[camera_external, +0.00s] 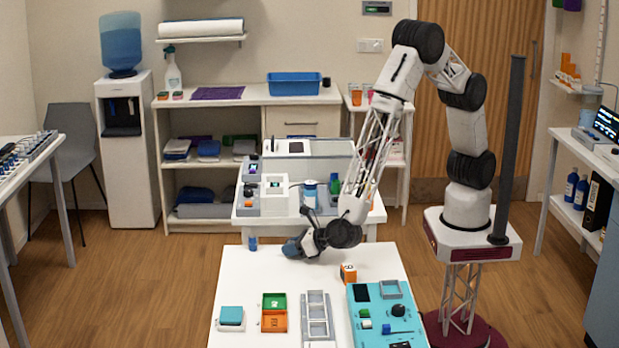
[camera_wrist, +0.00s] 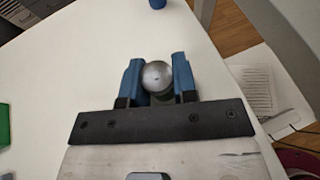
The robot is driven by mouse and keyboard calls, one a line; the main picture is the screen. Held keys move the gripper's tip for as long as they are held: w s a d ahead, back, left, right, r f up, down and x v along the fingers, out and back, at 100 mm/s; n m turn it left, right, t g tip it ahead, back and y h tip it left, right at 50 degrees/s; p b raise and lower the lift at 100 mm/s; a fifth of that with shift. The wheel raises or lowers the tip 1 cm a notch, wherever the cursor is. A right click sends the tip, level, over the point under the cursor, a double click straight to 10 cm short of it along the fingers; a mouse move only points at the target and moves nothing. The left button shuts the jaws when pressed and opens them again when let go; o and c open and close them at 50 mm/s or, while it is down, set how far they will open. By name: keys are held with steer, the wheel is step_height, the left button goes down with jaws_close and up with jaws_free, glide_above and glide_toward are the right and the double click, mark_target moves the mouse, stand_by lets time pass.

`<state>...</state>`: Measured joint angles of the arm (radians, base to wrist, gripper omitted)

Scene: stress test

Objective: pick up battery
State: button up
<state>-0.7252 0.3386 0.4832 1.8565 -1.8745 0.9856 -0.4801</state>
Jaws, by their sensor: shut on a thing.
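The battery (camera_wrist: 157,77) shows end-on in the wrist view, with a round silvery top and a little dark green side below it. It stands between the two blue fingers of my gripper (camera_wrist: 157,73), which is shut on it.
An orange block (camera_external: 348,273) sits right of my gripper. Nearer the front are green (camera_external: 274,301) and orange trays (camera_external: 274,322), a grey rack (camera_external: 317,320), a teal box (camera_external: 231,315) and a turquoise tray (camera_external: 375,338) with small items. A cluttered table (camera_external: 262,221) stands behind.

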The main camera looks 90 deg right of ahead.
steer(key=shift+r, duration=4.85)
steer(key=shift+s, duration=0.1)
